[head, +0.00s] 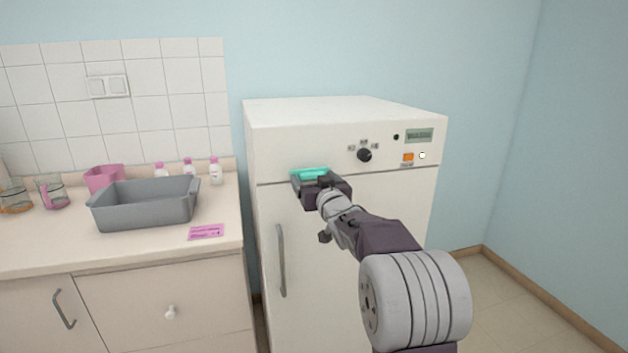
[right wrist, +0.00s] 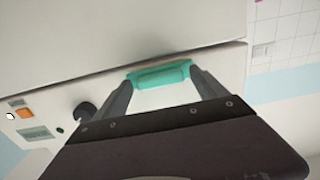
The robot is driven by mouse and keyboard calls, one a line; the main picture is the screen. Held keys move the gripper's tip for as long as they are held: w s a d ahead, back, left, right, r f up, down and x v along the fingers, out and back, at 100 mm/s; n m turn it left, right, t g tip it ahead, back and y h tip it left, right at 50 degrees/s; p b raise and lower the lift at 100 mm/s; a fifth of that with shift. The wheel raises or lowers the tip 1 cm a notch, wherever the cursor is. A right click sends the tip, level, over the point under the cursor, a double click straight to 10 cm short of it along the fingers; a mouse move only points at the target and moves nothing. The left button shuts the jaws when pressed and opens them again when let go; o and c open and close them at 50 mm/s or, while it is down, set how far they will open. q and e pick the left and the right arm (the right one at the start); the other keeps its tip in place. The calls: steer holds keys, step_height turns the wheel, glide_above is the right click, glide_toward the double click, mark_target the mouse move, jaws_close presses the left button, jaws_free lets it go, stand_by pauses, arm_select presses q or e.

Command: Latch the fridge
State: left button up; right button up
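The white fridge (head: 330,240) stands against the wall with a long grey handle (head: 281,260) on its door. The door looks flush with the body. A teal latch piece (head: 311,174) sits at the seam above the door's upper left part; it also shows in the right wrist view (right wrist: 160,75). My right gripper (head: 316,180) is at the latch. Its fingers (right wrist: 162,82) are spread wide, with one tip at each end of the teal piece; firm contact cannot be made out. My left gripper is not in view.
A control panel with a dark knob (head: 364,155), an orange switch (head: 408,157) and a display (head: 419,135) is above the door. Left of the fridge, a counter (head: 120,245) holds a grey tray (head: 145,208), bottles, beakers and a pink card (head: 206,232). Floor at right is clear.

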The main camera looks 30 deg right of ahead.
steer(key=c, duration=1)
steer(key=shift+c, duration=0.2)
steer(key=shift+n, duration=0.3)
steer(key=n+b, duration=0.2)
steer(key=n, duration=0.1)
steer(key=shift+f+n, duration=0.15)
steer(key=shift+n, duration=0.25)
steer(key=n+b, duration=0.2)
steer(key=n, duration=0.2)
steer(key=shift+n+b, duration=0.3)
steer(key=n+b, duration=0.1)
steer(key=n, duration=0.3)
steer(key=shift+b, duration=0.35)
steer(key=shift+n+b, duration=0.6)
steer(key=shift+n, duration=1.9)
